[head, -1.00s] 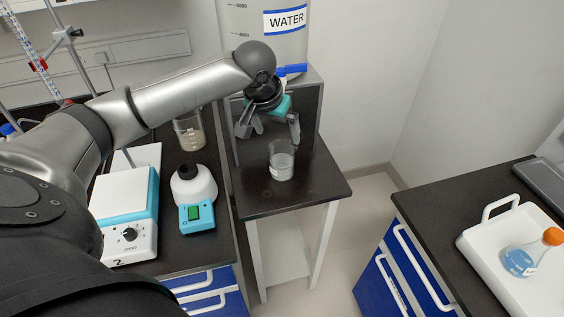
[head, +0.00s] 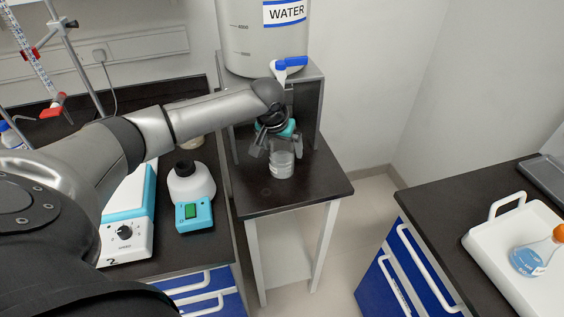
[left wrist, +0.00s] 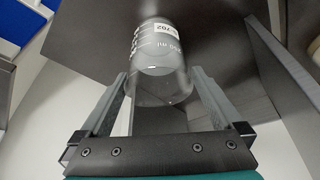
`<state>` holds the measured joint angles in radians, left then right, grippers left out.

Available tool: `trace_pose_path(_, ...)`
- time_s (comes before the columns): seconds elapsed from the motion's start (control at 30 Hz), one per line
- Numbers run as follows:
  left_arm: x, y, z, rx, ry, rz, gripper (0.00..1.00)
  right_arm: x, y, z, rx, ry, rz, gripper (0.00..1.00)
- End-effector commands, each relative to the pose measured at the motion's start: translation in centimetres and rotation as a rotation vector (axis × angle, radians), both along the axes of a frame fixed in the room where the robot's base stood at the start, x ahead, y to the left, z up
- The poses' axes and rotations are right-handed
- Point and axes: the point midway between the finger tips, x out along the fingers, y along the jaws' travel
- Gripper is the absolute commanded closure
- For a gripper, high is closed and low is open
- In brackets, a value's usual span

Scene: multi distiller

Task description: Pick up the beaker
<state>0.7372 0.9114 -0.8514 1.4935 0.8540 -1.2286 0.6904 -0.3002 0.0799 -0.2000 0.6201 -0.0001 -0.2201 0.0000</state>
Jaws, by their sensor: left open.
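A clear glass beaker (head: 281,165) stands upright on the small black side table (head: 300,198), below the water tank's tap. In the left wrist view the beaker (left wrist: 160,60) has white markings and a label, and its rim end lies between the fingers. My left gripper (head: 276,150) is open around the beaker's upper part; its two fingers (left wrist: 162,92) are on either side of the glass. Whether either finger touches the glass cannot be told. My right gripper is not in view.
The large WATER tank (head: 262,40) with a blue-handled tap (head: 290,63) stands on a raised shelf behind. A white bottle device (head: 191,186) and a hotplate (head: 128,225) stand on the left bench. A white tray (head: 485,245) holds an orange-capped flask (head: 530,258) at right.

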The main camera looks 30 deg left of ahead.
Motion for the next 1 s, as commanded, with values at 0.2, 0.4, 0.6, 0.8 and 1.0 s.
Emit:
trace_pose_path(0.2,1.0,0.1,-2.6,0.000,0.000,0.001,0.00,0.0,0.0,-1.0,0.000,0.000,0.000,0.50)
trace_pose_path(0.4,1.1,0.1,-3.0,0.000,0.000,-0.001,0.00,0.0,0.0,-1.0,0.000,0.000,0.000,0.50)
trace_pose_path(0.6,1.1,0.1,-2.9,0.000,0.000,-0.001,0.10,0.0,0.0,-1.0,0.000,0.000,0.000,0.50)
trace_pose_path(0.8,1.1,0.1,-2.9,0.000,0.000,0.000,0.33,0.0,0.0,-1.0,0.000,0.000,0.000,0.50)
trace_pose_path(1.0,1.1,0.1,-2.9,0.000,0.000,0.000,0.55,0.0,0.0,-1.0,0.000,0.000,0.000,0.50)
